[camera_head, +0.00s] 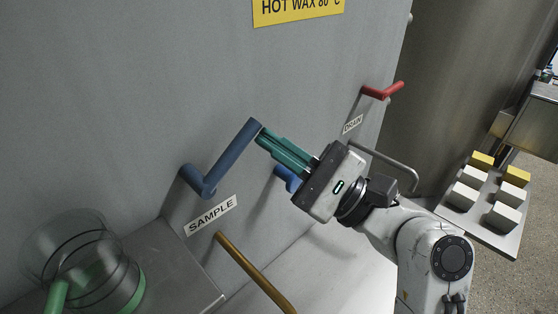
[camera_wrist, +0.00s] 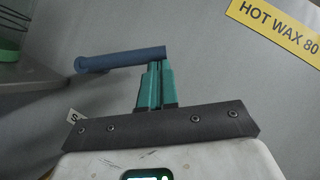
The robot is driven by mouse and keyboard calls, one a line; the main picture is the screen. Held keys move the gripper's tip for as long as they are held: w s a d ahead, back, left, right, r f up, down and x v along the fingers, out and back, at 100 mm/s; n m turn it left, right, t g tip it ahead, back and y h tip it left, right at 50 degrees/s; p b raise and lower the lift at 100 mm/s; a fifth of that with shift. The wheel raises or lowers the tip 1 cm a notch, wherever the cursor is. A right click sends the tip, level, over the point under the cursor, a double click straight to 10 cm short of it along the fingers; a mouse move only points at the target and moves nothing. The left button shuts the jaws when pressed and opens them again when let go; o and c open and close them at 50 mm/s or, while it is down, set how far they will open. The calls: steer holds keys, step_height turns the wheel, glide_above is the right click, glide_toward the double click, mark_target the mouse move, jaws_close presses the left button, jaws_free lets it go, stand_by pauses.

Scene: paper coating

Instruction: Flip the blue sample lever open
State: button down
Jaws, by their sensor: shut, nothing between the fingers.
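The blue sample lever (camera_head: 228,160) is mounted on the grey wall above the SAMPLE label (camera_head: 211,215). Its bar slants up and right from the pivot. My gripper (camera_head: 264,138) has teal fingers, shut and empty, with the tips right at the lever's upper free end. In the wrist view the lever (camera_wrist: 115,60) lies across the picture, and my fingertips (camera_wrist: 154,66) are at its right end. I cannot tell whether they touch it.
A red lever (camera_head: 381,93) sits by the DRAIN label (camera_head: 352,124). A blue part (camera_head: 288,178) shows partly behind my gripper. A brass bar (camera_head: 250,270) runs below. A clear jug with a green handle (camera_head: 57,297) stands lower left. A tray (camera_head: 484,231) of blocks is at right.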

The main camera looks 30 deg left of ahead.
mark_target(260, 123)
steer(key=r+n+g+h, duration=0.1)
steer(key=n, duration=0.1)
steer(key=s+r+n+g+h+p, duration=0.1)
steer(key=r+n, duration=0.1)
steer(key=s+a+r+n+g+h+p, duration=0.1)
steer(key=n, duration=0.2)
steer(key=shift+s+r, duration=0.25)
steer(key=shift+r, duration=0.1)
steer(key=shift+s+a+r+n+h+p, duration=0.2)
steer(key=shift+s+r+n+h+p, duration=0.3)
steer(key=shift+n, duration=0.4)
steer(key=shift+s+a+r+n+h+p, duration=0.2)
steer(key=shift+s+n+h+p, duration=0.3)
steer(key=shift+s+n, duration=0.35)
steer(key=shift+s+a+r+n+h+p, duration=0.2)
steer(key=shift+s+r+n+h+p, duration=0.15)
steer(key=shift+s+n+h, duration=0.45)
steer(key=shift+w, duration=0.15)
steer(key=shift+w, duration=0.15)
